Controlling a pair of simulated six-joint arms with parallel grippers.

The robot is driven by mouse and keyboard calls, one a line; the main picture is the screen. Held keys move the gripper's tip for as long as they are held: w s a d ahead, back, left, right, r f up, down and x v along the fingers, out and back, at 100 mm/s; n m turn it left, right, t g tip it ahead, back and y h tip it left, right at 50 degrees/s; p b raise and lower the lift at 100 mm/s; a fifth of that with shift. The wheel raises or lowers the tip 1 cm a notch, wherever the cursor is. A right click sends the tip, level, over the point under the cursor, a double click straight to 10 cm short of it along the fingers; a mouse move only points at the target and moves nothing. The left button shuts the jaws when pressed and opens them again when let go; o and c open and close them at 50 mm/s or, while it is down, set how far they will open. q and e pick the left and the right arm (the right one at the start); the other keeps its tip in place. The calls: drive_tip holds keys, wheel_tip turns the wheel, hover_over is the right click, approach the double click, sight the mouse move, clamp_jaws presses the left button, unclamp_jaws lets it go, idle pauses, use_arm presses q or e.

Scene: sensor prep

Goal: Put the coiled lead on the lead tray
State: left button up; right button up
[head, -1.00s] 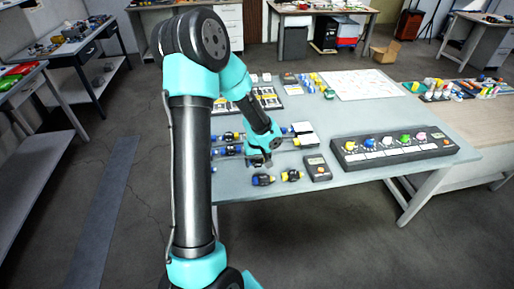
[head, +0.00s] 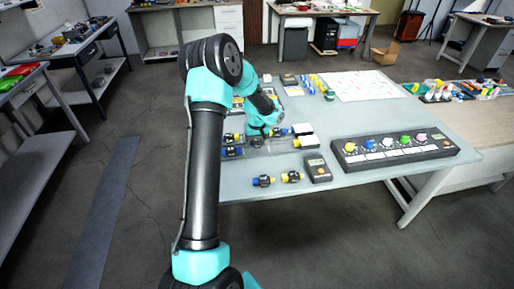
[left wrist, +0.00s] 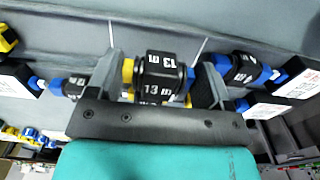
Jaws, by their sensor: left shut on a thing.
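My left gripper (head: 262,132) is over the left part of the grey-blue table (head: 370,190), among black pieces with blue and yellow ends. In the left wrist view its two fingers (left wrist: 160,78) are shut on a black piece marked 13 (left wrist: 160,70), which has yellow and blue at its ends. I cannot tell whether this piece is the coiled lead. The arm and gripper mostly hide it in the head view. No lead tray can be made out for certain. My right gripper is not in view.
Two similar pieces (head: 263,181) (head: 291,177) and a dark handheld box (head: 318,169) lie near the front edge. A black panel with coloured knobs (head: 393,148) stands at right. A white sheet (head: 362,85) lies at the back. The table is bare between sheet and panel.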

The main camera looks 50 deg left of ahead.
sight(257, 147)
use_arm(q)
drive_tip(key=shift+w+a, duration=0.25)
drive_tip(key=shift+f, duration=1.8)
drive_tip(key=shift+f, duration=0.1)
drive_tip(key=o, duration=0.9)
drive_tip(key=shift+o, duration=0.2)
wheel_tip(257, 147, up, 12)
drive_tip(key=shift+r, duration=0.15)
